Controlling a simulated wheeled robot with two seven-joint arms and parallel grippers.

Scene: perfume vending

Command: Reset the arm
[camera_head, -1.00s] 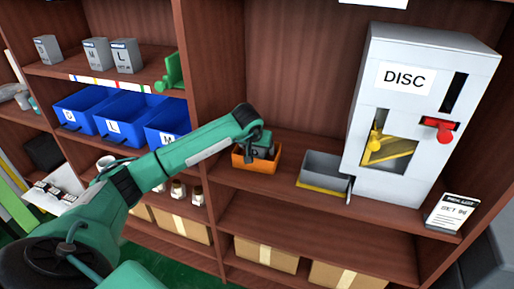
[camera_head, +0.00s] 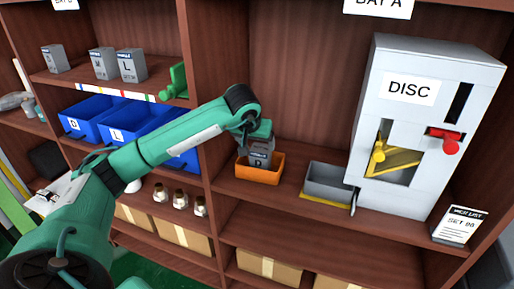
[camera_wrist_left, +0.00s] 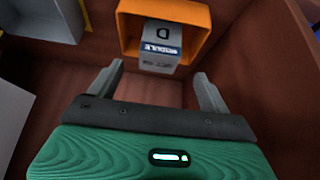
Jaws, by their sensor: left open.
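My left arm reaches in from the left across the head view. Its gripper (camera_head: 258,140) is above the orange bin (camera_head: 258,176) on the shelf. In the left wrist view the two grey fingers (camera_wrist_left: 160,88) are spread apart with nothing between them. A grey module box marked D (camera_wrist_left: 160,45) sits in the orange bin (camera_wrist_left: 204,16), just beyond the fingertips. The box (camera_head: 260,158) also shows in the head view, partly hidden by the gripper. My right gripper is not in view.
A white DISC machine (camera_head: 400,75) with a red knob (camera_head: 450,147) stands right. A grey tray (camera_head: 328,181) sits between it and the orange bin. A pick list card (camera_head: 460,226) stands at far right. Blue bins (camera_head: 90,110) and grey boxes (camera_head: 103,63) fill the left shelves.

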